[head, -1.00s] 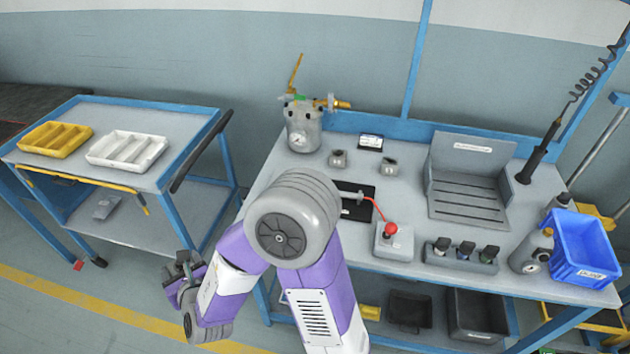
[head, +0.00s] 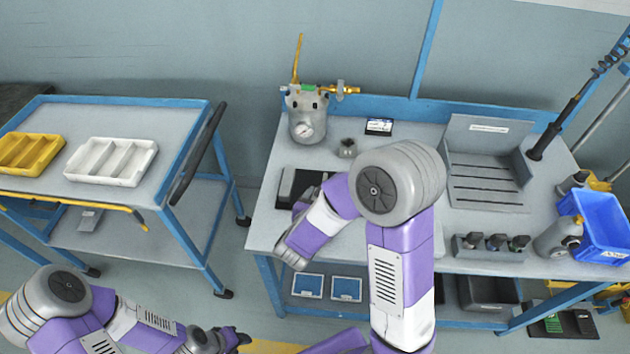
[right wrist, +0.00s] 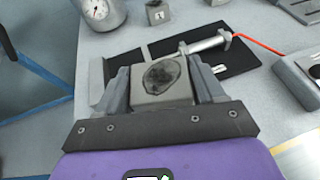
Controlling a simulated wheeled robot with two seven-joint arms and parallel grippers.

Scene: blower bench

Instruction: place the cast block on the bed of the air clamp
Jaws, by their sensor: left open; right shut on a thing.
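The cast block (right wrist: 165,82), a grey cube with a dark rough oval on top, is between the fingers of my right gripper (right wrist: 162,88). The air clamp shows in the right wrist view as a black bed (right wrist: 240,58) with a pale end wall and a metal cylinder (right wrist: 207,43). The block appears over the bed between wall and cylinder; I cannot tell whether it touches. In the head view my right gripper (head: 301,207) is at the clamp's near edge (head: 312,179), the block not clearly visible. My left gripper (head: 240,340) is open, low and away from the bench.
A pressure tank with gauge (head: 308,125) and a small grey block (head: 347,148) stand behind the clamp. A red hose (right wrist: 258,44) runs from the cylinder to a grey box (right wrist: 300,75). A slotted stand (head: 487,185) and blue bin (head: 598,225) are right. A cart (head: 140,205) stands left.

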